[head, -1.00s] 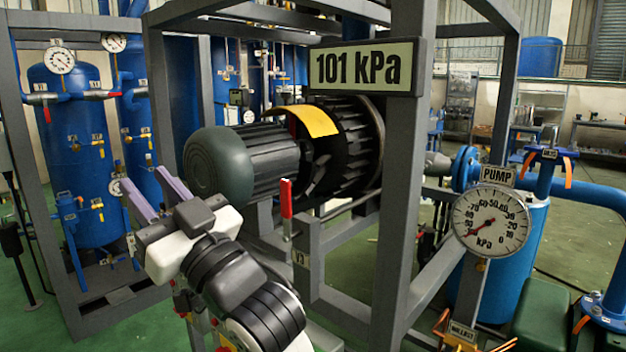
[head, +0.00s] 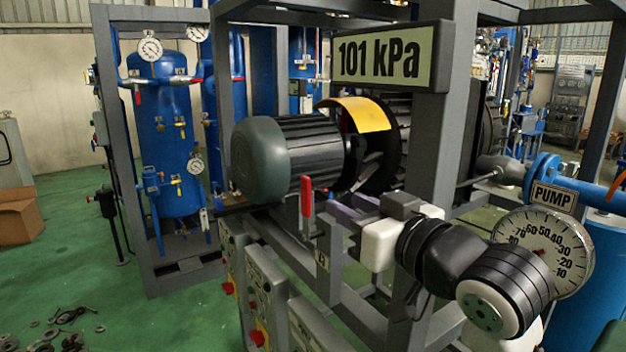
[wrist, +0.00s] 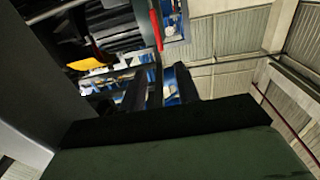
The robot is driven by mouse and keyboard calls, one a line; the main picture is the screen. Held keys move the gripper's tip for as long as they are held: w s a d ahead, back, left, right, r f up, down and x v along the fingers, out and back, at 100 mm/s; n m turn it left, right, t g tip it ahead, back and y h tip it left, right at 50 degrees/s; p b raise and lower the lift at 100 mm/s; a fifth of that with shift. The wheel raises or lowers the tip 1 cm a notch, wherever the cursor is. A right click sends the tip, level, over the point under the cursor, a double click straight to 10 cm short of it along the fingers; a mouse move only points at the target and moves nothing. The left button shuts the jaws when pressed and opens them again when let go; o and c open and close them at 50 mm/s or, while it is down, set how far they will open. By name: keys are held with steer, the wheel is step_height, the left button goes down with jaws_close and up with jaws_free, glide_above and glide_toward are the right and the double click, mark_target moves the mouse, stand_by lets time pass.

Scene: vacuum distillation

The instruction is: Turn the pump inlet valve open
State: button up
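A red lever handle (head: 306,196) stands upright on the grey frame in front of the motor, above a small tag I cannot read clearly. I cannot tell for sure that it is the pump inlet valve. It also shows in the wrist view (wrist: 156,24), beyond my fingers at the top.
A grey post (head: 440,130) carries the 101 kPa display (head: 385,58). The motor (head: 290,158) sits behind the lever. The PUMP gauge (head: 570,245) is at right, partly behind my arm. Blue tanks (head: 165,130) stand at left.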

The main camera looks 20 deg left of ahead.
mark_target(309, 184)
steer(key=p+x, duration=0.3)
steer(key=x, duration=0.9)
steer(key=shift+w+a, duration=0.2)
steer(key=shift+a, duration=0.05)
steer(key=shift+c, duration=0.4)
jaws_close()
